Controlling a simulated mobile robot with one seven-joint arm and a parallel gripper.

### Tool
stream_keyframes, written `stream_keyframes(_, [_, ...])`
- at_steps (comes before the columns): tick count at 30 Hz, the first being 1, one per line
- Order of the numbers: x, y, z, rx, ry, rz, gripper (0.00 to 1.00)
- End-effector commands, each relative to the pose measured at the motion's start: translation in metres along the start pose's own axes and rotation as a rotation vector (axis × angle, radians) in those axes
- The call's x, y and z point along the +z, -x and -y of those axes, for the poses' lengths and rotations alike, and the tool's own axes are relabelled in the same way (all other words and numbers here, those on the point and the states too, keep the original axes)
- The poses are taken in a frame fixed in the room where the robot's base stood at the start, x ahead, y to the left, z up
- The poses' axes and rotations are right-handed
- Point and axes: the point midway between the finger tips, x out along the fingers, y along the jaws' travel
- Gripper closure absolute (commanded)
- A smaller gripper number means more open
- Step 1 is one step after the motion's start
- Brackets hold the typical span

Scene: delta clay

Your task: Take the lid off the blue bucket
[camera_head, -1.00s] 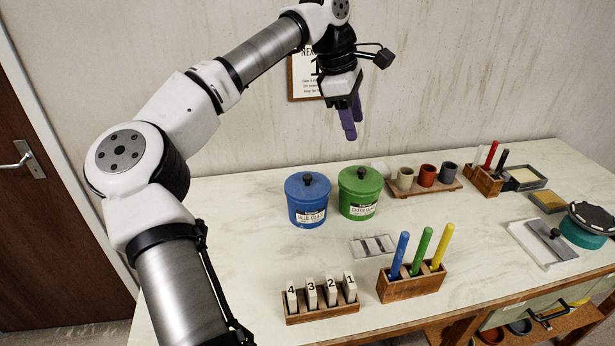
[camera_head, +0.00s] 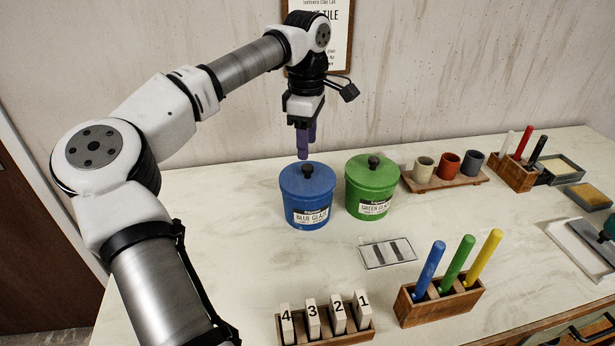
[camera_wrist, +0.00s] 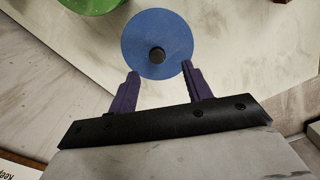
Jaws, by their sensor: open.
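The blue bucket (camera_head: 307,212) stands upright on the pale table, labelled "BLUE GLAZE". Its blue lid (camera_head: 318,183) is on it, with a dark round knob (camera_head: 307,170) in the middle. My gripper (camera_head: 306,154) points down just above the lid's back part, close to the knob, its purple fingers apart and empty. In the wrist view, the lid (camera_wrist: 140,35) and knob (camera_wrist: 157,55) lie beyond the open fingertips (camera_wrist: 162,68), with the knob roughly centred between them. The head view does not show clearly how high the fingertips are above the lid.
A green bucket (camera_head: 372,190) with a lid stands close on the right. A small plate (camera_head: 388,252), a block of coloured sticks (camera_head: 440,300) and a numbered-tile rack (camera_head: 326,336) lie in front. The table left of the bucket is clear.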

Motion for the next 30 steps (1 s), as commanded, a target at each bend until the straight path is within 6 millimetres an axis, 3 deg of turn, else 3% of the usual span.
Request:
stream_keyframes(8, [0.0,-0.022,-0.001,0.0,0.001,0.001,0.51])
stream_keyframes(16, [0.0,-0.06,-0.003,0.0,0.0,0.001,0.51])
stream_keyframes(25, [0.001,-0.069,-0.004,0.002,0.001,0.001,0.51])
stream_keyframes(30, [0.001,-0.068,-0.004,0.002,0.001,0.001,0.7])
